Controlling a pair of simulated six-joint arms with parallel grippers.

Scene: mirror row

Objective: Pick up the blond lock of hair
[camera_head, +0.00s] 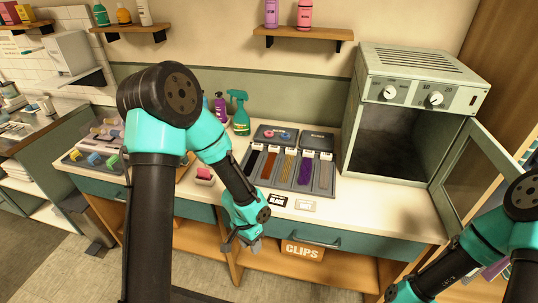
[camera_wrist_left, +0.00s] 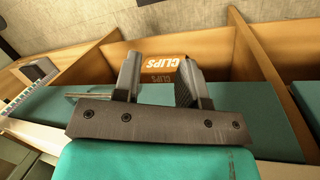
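The blond lock of hair (camera_head: 288,166) lies in a grey tray (camera_head: 279,187) on the counter, between a reddish-brown lock (camera_head: 269,165) and a purple lock (camera_head: 305,171). My left gripper (camera_head: 241,245) is in front of the counter's front edge, lower and to the left of the blond lock, apart from it. In the left wrist view the two fingers (camera_wrist_left: 160,80) stand apart with nothing between them. The blond lock does not show in that view. My right arm comes in at the bottom right, and its gripper is out of frame.
Black and white cards (camera_head: 306,205) lie before the tray. A cabinet (camera_head: 392,140) with its door (camera_head: 468,170) open stands right of it. A green spray bottle (camera_head: 239,112) stands behind left. A box marked CLIPS (camera_head: 303,251) is on the shelf below.

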